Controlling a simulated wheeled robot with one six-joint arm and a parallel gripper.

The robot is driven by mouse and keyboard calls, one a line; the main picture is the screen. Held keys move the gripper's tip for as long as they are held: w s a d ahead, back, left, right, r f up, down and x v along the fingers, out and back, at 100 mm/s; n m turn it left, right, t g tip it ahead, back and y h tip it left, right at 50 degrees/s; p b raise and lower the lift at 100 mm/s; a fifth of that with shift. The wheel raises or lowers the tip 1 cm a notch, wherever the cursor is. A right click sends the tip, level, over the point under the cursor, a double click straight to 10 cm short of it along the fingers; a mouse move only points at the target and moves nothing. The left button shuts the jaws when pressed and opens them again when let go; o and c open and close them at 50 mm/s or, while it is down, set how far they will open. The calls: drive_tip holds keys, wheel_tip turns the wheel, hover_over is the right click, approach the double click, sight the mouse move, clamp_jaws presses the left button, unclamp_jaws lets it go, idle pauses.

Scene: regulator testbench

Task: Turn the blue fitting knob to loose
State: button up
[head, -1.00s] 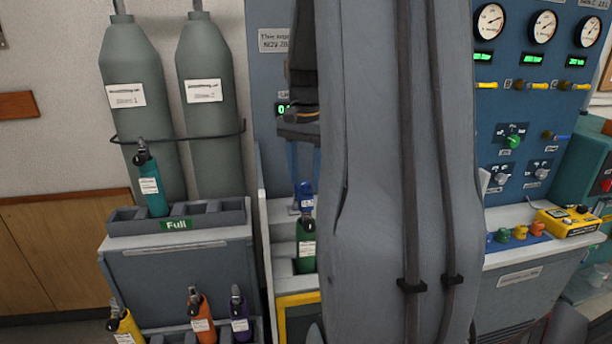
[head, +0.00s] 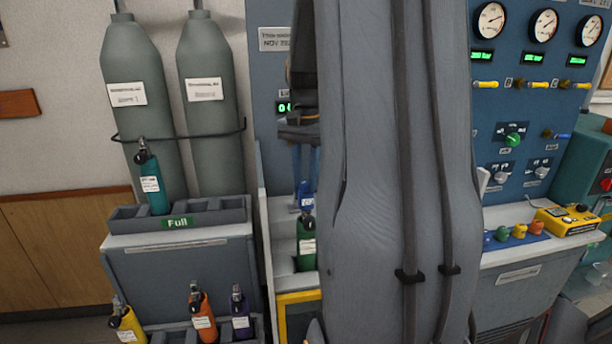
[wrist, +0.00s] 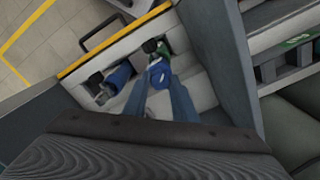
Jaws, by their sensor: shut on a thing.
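The blue fitting knob (head: 306,201) is above the green cylinder (head: 306,246) on the bench, left of my arm. It also shows in the wrist view (wrist: 158,72), between the ends of two blue fingers. My gripper (head: 305,184) points down from above and is shut on the knob. Its fingers reach up the middle of the wrist view (wrist: 159,84). My arm covers part of the bench in the head view, and the knob's turned position cannot be read.
A blue cylinder (wrist: 118,78) is left of the knob in the wrist view. A rack marked Full (head: 222,213) holds a teal cylinder (head: 152,186) at left. The gauge panel (head: 556,68) and a yellow device (head: 567,220) are at right.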

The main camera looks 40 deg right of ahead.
sight(305, 182)
drive_tip(key=n+p, duration=0.3)
drive_tip(key=n, duration=0.2)
drive_tip(key=shift+r, duration=0.15)
drive_tip(key=n+p, duration=0.3)
drive_tip(key=n, duration=0.2)
drive_tip(key=shift+n, duration=0.4)
drive_tip(key=o, duration=1.1)
drive_tip(key=shift+c, duration=0.2)
wheel_tip(305, 182, up, 8)
drive_tip(key=shift+f+b, duration=0.2)
drive_tip(key=shift+b, duration=0.7)
drive_tip(key=shift+a, duration=0.1)
